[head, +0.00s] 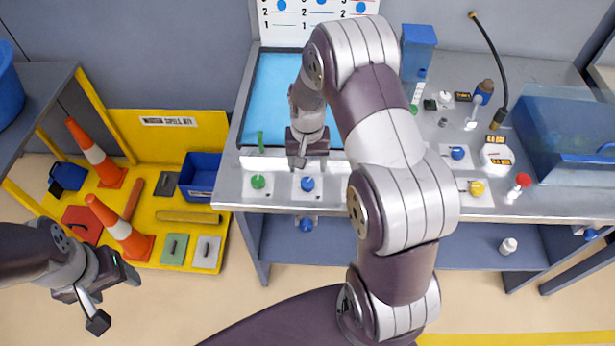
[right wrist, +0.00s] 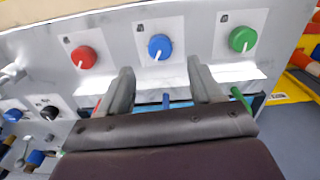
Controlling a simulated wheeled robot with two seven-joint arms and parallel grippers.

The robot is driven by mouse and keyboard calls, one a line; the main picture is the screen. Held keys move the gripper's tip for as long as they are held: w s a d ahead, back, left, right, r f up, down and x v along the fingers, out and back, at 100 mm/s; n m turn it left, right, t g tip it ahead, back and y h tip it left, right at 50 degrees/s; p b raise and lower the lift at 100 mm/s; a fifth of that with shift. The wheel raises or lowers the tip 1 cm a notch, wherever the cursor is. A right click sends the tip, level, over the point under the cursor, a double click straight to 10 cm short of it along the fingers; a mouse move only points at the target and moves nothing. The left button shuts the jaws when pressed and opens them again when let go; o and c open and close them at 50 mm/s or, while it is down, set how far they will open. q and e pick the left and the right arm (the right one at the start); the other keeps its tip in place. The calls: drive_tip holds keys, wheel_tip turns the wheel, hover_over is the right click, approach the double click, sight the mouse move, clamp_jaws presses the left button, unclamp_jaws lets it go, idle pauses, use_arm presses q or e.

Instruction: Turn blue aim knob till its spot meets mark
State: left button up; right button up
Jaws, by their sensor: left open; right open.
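The blue knob (head: 307,184) sits on a white plate at the front edge of the bench. In the right wrist view the blue knob (right wrist: 160,47) carries a white pointer line angled toward the bottom and slightly left. My right gripper (head: 301,163) is just behind the knob in the head view. In the right wrist view, the right gripper's fingers (right wrist: 160,70) are spread, with the knob just beyond the gap and nothing between them. My left gripper (head: 106,294) is open and empty, low at the left. I cannot make out the spot meeting any mark.
A green knob (head: 258,182) and a red knob (right wrist: 83,57) flank the blue one. A light-blue basin (head: 270,90) lies behind them, with a numbered board (head: 300,25) bearing blue discs. A blue tank (head: 565,130) stands at right.

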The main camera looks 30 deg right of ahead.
wheel_tip(320, 180, up, 6)
drive_tip(key=shift+f, duration=0.25)
